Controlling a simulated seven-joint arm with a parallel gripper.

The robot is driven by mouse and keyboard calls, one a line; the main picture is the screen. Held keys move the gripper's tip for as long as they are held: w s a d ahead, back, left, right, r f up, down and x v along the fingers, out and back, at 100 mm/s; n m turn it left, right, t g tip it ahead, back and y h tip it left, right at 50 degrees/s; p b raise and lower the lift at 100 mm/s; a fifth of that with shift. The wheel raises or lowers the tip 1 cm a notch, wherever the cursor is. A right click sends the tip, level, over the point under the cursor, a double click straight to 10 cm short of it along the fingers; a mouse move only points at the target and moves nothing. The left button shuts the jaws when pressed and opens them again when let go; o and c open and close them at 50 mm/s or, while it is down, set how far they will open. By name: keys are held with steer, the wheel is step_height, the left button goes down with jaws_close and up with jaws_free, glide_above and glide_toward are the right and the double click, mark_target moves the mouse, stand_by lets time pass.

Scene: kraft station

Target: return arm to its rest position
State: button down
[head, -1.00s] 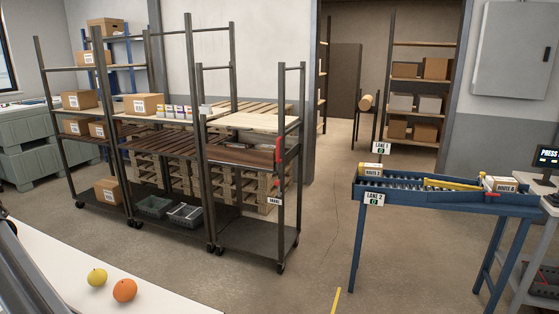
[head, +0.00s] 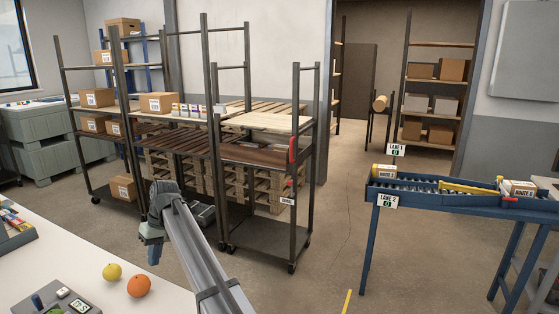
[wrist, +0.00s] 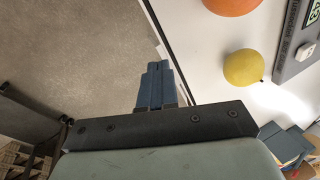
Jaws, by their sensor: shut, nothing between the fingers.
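My gripper (head: 154,256) hangs from my grey arm in the head view, left of centre, pointing down beside the edge of the white table (head: 70,240). In the wrist view my gripper (wrist: 155,72) shows its blue fingers together, with nothing between them. The fingers are above the floor, near the table edge. A yellow lemon (head: 112,272) and an orange (head: 139,286) lie on the table in the head view, apart from my gripper. The lemon (wrist: 243,68) and part of the orange (wrist: 232,4) also show in the wrist view.
A grey device with a display (head: 62,300) stands on the table's front. A wheeled rack (head: 268,155) with boards stands behind my arm. A blue roller conveyor (head: 455,198) carries boxes at the right. The floor between rack and conveyor is clear.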

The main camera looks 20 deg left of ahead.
steer(key=w+d+f+m, duration=0.2)
steer(key=w+d+f, duration=0.4)
steer(key=d+f, duration=0.45)
steer(key=w+d+f+m, duration=0.2)
steer(key=w+d+f, duration=0.3)
steer(key=d+f, duration=0.6)
steer(key=d+f+m+h, duration=0.2)
steer(key=d+f+m, duration=0.2)
steer(key=d+f, duration=1.6)
steer(key=s+d+f+m+g, duration=0.1)
steer(key=s+d+f, duration=0.25)
steer(key=d, duration=0.45)
steer(key=s+d+f+m, duration=0.1)
steer(key=s+d+f, duration=0.25)
steer(key=d, duration=0.55)
steer(key=s+d+f+m+g, duration=0.1)
steer(key=s+d+f, duration=0.2)
steer(key=s+d, duration=0.35)
steer(key=s+d+f+m, duration=0.2)
steer(key=s+d, duration=0.5)
steer(key=s, duration=0.2)
steer(key=s+d+f+m+g, duration=0.1)
steer(key=s+d, duration=0.7)
steer(key=s, duration=0.1)
steer(key=shift+s+d+f+m+g, duration=0.2)
steer(key=shift+f+m+g, duration=0.1)
steer(key=shift+f+m, duration=0.1)
